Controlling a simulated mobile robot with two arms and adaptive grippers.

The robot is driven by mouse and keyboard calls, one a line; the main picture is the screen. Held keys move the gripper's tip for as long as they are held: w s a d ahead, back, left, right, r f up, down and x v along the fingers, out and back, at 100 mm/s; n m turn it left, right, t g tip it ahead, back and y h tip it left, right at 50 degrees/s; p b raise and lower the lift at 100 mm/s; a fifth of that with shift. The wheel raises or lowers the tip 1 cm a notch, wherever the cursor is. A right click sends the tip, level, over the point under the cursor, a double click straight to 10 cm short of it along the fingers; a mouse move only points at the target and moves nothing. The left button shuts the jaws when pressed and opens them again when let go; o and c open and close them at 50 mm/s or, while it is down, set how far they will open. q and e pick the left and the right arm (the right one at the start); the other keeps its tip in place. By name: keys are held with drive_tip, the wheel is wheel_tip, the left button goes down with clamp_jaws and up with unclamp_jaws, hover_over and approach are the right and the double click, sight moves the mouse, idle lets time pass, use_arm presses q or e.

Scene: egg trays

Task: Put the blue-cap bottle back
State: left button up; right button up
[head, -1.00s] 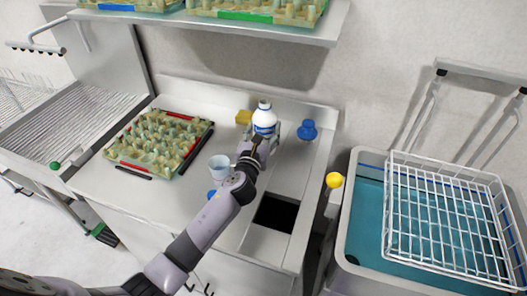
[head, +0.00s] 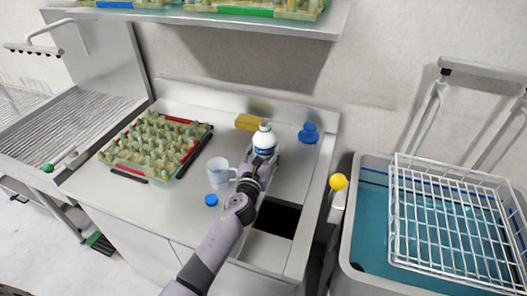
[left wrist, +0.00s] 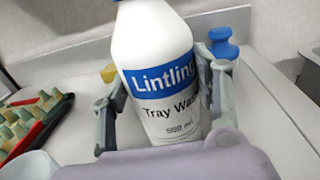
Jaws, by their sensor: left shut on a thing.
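A white bottle (head: 264,141) with a blue label stands roughly upright in my left gripper (head: 262,160) over the back of the counter. In the left wrist view the bottle (left wrist: 160,75) reads "Lintling Tray Wash 500 ml", and the fingers of my left gripper (left wrist: 158,115) are closed on its two sides. Its top is cut off there. In the head view the bottle top looks white. I cannot tell whether its base touches the counter. A small round blue cap (head: 211,199) lies on the counter, left of my arm. My right gripper is not in view.
A clear cup (head: 217,171) stands left of my gripper. A yellow sponge (head: 249,122) and a blue knobbed object (head: 308,133) are behind the bottle. An egg tray (head: 152,145) lies left. A dark opening (head: 280,218) is in the counter. A wire basket (head: 455,215) sits right.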

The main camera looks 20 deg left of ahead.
use_arm(q)
drive_tip(key=o, duration=1.2)
drive_tip(key=shift+f, duration=0.1)
drive_tip(key=shift+c, duration=0.2)
drive_tip(key=o, duration=0.4)
drive_tip(key=shift+o, duration=0.2)
drive_tip(key=shift+r, duration=0.25)
drive_tip(key=s, duration=1.2)
drive_tip(key=shift+d, duration=0.3)
drive_tip(key=shift+f, duration=0.1)
